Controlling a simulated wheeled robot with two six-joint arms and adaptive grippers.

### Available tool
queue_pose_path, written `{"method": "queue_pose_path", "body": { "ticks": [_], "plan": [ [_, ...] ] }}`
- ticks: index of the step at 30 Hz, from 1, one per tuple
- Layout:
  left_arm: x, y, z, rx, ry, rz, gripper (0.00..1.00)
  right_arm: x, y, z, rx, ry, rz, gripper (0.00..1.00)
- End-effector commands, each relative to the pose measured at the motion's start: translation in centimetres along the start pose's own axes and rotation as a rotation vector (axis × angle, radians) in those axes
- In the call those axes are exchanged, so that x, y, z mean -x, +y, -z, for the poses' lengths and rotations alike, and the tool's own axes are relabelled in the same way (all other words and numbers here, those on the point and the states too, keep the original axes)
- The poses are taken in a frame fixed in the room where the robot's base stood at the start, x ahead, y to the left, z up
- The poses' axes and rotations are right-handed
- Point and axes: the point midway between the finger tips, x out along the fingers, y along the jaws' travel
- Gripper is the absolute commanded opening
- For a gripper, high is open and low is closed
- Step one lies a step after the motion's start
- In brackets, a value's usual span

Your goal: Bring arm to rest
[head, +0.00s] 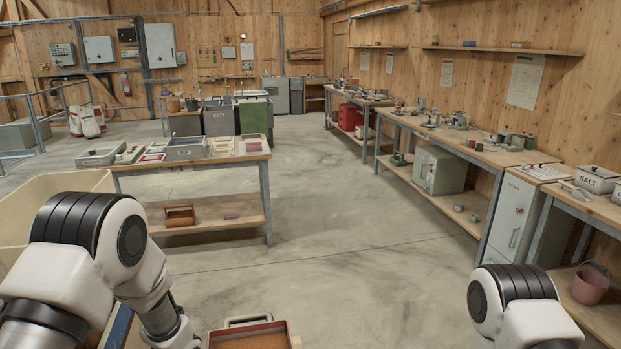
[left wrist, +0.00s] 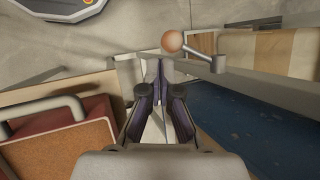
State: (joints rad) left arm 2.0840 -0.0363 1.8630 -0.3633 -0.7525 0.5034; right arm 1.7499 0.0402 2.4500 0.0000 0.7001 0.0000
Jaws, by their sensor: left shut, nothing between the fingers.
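My left gripper (left wrist: 158,78) shows in the left wrist view with its dark fingers together and nothing held. In that view, a lever with a round copper-coloured knob (left wrist: 172,41) is just beyond the fingertips to the right; I cannot tell whether they touch. In the head view, my left arm comes in at the lower left, bent downward, with its gripper out of frame. Only the upper part of my right arm shows at the lower right; its gripper is out of frame.
A brown-topped box with a handle (head: 250,335) is at the bottom of the head view. A cream bin (head: 75,183) is at left, near a table with trays (head: 190,163). Workbenches (head: 470,150) line the right wall. The concrete floor (head: 330,210) between is clear.

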Motion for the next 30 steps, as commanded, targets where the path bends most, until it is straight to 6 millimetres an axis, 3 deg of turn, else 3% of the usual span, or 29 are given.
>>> {"method": "queue_pose_path", "body": {
  "ticks": [1,3,6,8,11,17,30],
  "plan": [
    [-4.6,1.5,-1.9,-0.025,-0.054,-0.040,0.00,-0.6,0.0,0.0,0.000,0.000,0.000,0.40],
    [-9.9,3.6,-5.0,-0.051,-0.100,-0.111,0.00,-1.1,0.0,0.0,0.000,0.000,0.000,0.40],
    [-16.7,6.2,-10.6,-0.065,-0.122,-0.227,0.00,-1.7,0.0,0.0,0.000,0.000,0.000,0.40],
    [-19.0,7.2,-13.1,-0.057,-0.073,-0.288,0.00,-1.9,0.0,0.0,0.000,0.000,0.000,0.40],
    [-18.8,7.4,-13.5,-0.047,0.109,-0.340,0.00,-1.7,0.0,0.0,0.000,0.000,0.000,0.40],
    [-17.0,7.2,-9.1,-0.079,0.426,-0.339,0.00,-1.7,0.0,0.0,0.000,0.000,0.000,0.40],
    [-16.7,7.2,-8.6,-0.103,0.452,-0.336,0.00,-1.7,0.0,0.0,0.000,0.000,0.000,0.40]
  ]
}}
